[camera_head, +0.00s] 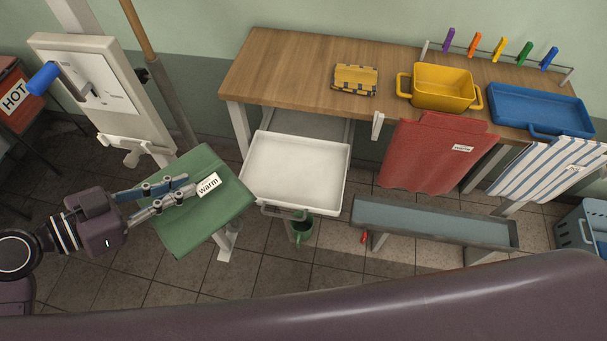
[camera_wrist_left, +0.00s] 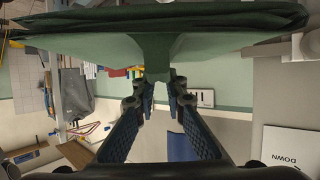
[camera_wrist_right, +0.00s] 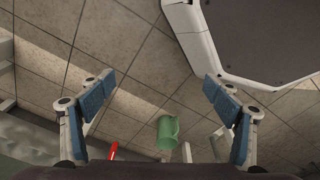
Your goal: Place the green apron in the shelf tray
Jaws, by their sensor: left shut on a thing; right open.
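My left gripper (camera_head: 188,190) is shut on the folded green apron (camera_head: 190,235), which has a white "warm" label. The apron is held in the air to the left of the white tray (camera_head: 297,172). In the left wrist view the apron (camera_wrist_left: 155,50) is pinched between the fingertips and spreads across the top. The white tray looks empty and juts out low from under the front of the wooden table. My right gripper (camera_wrist_right: 158,85) is open and empty over the tiled floor in the right wrist view; it does not show in the head view.
The wooden table (camera_head: 290,70) holds a yellow cloth (camera_head: 355,80), a yellow tub (camera_head: 442,87) and a blue tray (camera_head: 540,109). Red (camera_head: 435,152) and striped (camera_head: 550,168) aprons hang at its front. A green jug (camera_head: 302,231) and a grey trough (camera_head: 435,220) stand below.

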